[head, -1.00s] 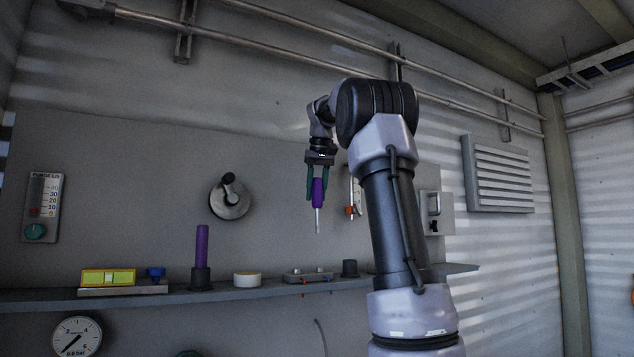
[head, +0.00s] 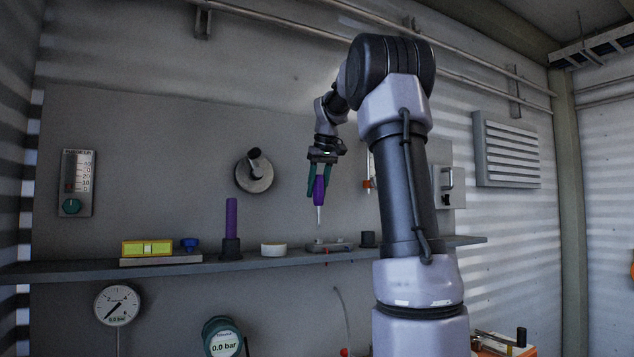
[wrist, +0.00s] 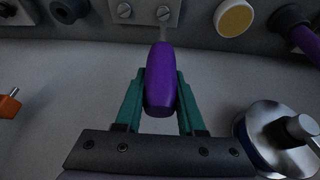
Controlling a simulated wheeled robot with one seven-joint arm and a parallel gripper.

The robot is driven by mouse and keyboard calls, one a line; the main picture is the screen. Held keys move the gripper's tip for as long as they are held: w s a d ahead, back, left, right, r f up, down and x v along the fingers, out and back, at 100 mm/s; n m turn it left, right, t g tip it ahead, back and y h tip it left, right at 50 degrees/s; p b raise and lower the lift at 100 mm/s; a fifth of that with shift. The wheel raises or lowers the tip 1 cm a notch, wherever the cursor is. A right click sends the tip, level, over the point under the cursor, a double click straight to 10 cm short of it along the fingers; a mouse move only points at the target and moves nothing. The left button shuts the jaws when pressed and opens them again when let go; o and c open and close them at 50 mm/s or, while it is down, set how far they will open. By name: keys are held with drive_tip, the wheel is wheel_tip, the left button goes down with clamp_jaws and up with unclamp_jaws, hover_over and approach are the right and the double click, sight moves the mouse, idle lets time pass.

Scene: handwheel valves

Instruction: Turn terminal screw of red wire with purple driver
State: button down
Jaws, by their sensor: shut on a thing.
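My gripper (head: 318,182) is shut on the purple driver (head: 319,191), which hangs nearly upright with its thin shaft pointing down. In the wrist view the purple handle (wrist: 160,80) sits between the green fingers. The grey terminal block (head: 338,246) lies on the shelf below the driver; the tip is a little above it in the head view. The wrist view shows two slotted screws on the block, one left (wrist: 124,11) and one right (wrist: 164,14); the shaft lines up with the right one. A bit of red wire (head: 327,259) shows under the block.
The shelf (head: 190,267) also holds a purple rod in a black holder (head: 231,218), a white round piece (head: 273,249), a yellow level (head: 147,248) and a black cylinder (head: 368,239). A knob with a handle (head: 254,171) sticks out of the wall panel.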

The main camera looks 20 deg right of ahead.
sight(321, 199)
drive_tip(key=shift+f, duration=1.6)
drive_tip(key=c, duration=1.5)
unclamp_jaws()
drive_tip(key=shift+c, duration=0.2)
clamp_jaws()
drive_tip(key=m+h, duration=0.1)
drive_tip(key=m, duration=0.2)
drive_tip(key=shift+d, duration=0.15)
drive_tip(key=m, duration=0.2)
drive_tip(key=m+h, duration=0.1)
drive_tip(key=m, duration=0.1)
drive_tip(key=shift+d+g+h, duration=0.15)
drive_tip(key=shift+g+h, duration=0.15)
drive_tip(key=m+g, duration=0.1)
drive_tip(key=m, duration=0.2)
drive_tip(key=m+g+h, duration=0.1)
drive_tip(key=m, duration=0.2)
drive_tip(key=shift+s+d+h, duration=0.15)
drive_tip(key=shift+s+h, duration=0.05)
drive_tip(key=shift+h, duration=0.1)
drive_tip(key=shift+s+d, duration=0.1)
